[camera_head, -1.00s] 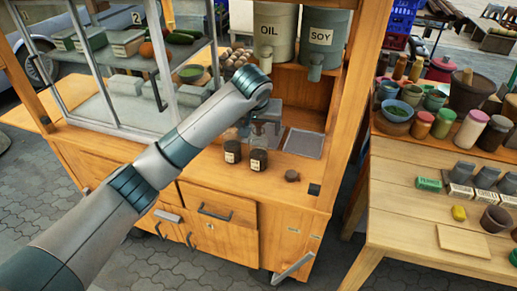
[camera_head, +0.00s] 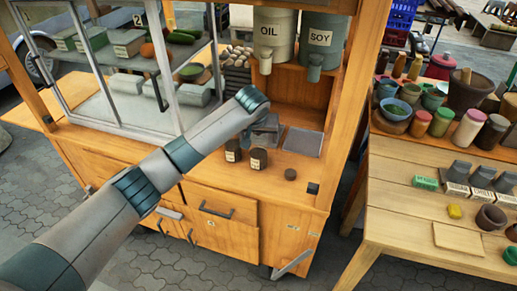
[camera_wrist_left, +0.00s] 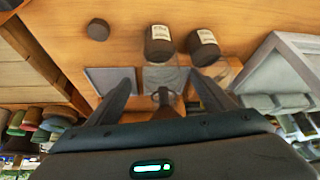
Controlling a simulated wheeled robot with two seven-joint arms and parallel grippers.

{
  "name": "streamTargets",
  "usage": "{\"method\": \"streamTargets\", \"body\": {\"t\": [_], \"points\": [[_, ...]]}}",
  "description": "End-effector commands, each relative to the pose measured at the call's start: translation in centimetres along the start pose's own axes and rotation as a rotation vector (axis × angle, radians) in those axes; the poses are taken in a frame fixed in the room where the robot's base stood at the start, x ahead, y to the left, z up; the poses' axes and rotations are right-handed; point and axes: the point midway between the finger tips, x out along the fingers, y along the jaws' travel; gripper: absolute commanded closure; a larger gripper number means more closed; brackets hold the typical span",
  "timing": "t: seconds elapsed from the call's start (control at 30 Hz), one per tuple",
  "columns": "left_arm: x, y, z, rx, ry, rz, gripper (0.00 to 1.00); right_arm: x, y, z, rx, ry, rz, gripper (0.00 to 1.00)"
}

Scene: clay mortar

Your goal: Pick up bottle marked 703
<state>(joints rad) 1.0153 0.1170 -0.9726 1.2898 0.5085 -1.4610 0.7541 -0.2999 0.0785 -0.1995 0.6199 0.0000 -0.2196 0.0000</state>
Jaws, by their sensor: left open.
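Two small dark bottles with pale labels stand upright side by side on the wooden cart counter, a left bottle (camera_head: 233,150) and a right bottle (camera_head: 258,159). The right one shows in the left wrist view (camera_wrist_left: 158,45), with the left one beside it (camera_wrist_left: 203,47). The label print is too small to read, so I cannot tell which is 703. My left gripper (camera_head: 266,130) is behind the bottles in the head view, partly hidden by my arm. In the wrist view its open jaws (camera_wrist_left: 163,85) are empty and apart from both bottles. My right gripper is not in view.
A small dark round lid-like piece (camera_head: 290,174) lies right of the bottles. A grey square plate (camera_head: 303,142) lies behind it. OIL (camera_head: 275,35) and SOY (camera_head: 323,38) dispensers hang above. A glass case stands left; a crowded wooden table (camera_head: 430,215) stands right.

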Motion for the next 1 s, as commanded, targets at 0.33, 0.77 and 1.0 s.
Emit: {"method": "streamTargets", "body": {"t": [0.33,0.77,1.0], "points": [[3.0,-0.3,0.1,0.0,-0.001,-0.001,0.24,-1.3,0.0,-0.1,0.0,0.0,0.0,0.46],[3.1,-0.2,0.2,0.0,0.0,0.0,0.24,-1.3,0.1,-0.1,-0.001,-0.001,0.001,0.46],[3.1,-0.2,0.1,0.0,0.0,0.0,0.7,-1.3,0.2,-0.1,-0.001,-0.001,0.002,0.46]]}}
